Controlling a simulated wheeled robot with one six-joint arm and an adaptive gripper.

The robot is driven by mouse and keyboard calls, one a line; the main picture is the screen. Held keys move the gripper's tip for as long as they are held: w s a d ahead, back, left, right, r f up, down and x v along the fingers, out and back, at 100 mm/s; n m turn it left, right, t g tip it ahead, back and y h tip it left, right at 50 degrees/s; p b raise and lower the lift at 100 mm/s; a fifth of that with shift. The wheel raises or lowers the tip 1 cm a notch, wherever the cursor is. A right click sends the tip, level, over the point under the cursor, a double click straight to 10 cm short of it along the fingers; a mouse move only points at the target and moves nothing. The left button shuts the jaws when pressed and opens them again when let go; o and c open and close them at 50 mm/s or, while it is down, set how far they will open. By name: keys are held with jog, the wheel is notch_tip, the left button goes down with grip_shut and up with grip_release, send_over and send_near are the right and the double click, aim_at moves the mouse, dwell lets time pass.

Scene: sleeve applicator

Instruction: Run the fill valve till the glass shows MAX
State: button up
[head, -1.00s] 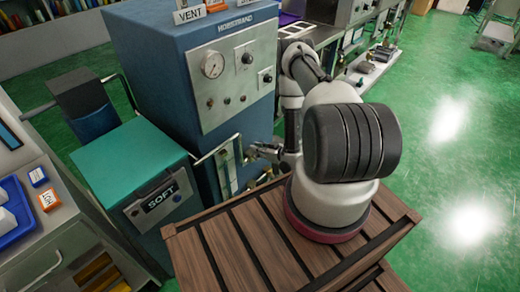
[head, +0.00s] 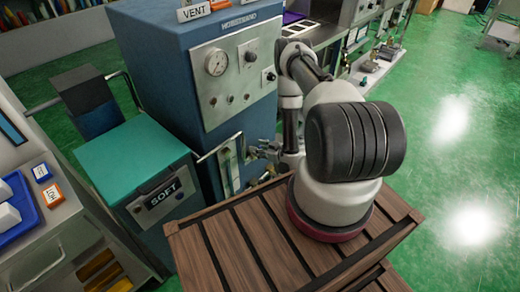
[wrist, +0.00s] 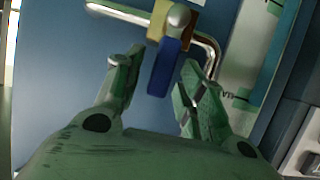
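The fill valve shows in the wrist view as a blue lever (wrist: 166,68) on a brass body (wrist: 158,20) with a silver bent pipe (wrist: 205,46). My gripper (wrist: 160,68) is open, with its two fingers apart on either side of the blue lever; no contact is visible. In the head view my gripper (head: 262,151) is at the cabinet's lower front, just right of the sight glass panel (head: 228,168). Part of a pale panel with teal edging (wrist: 246,48) shows at the right of the wrist view. I cannot read the level or a MAX mark.
The blue cabinet (head: 165,60) carries a round gauge (head: 216,61), knobs and a VENT label (head: 195,11). A teal-topped box marked SOFT (head: 130,155) stands left of it. A blue tray (head: 22,205) is at far left. Green floor at right is clear.

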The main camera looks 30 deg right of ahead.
jog(key=v, duration=1.2)
jog(key=shift+s+f, duration=0.1)
jog(key=shift+f, duration=0.05)
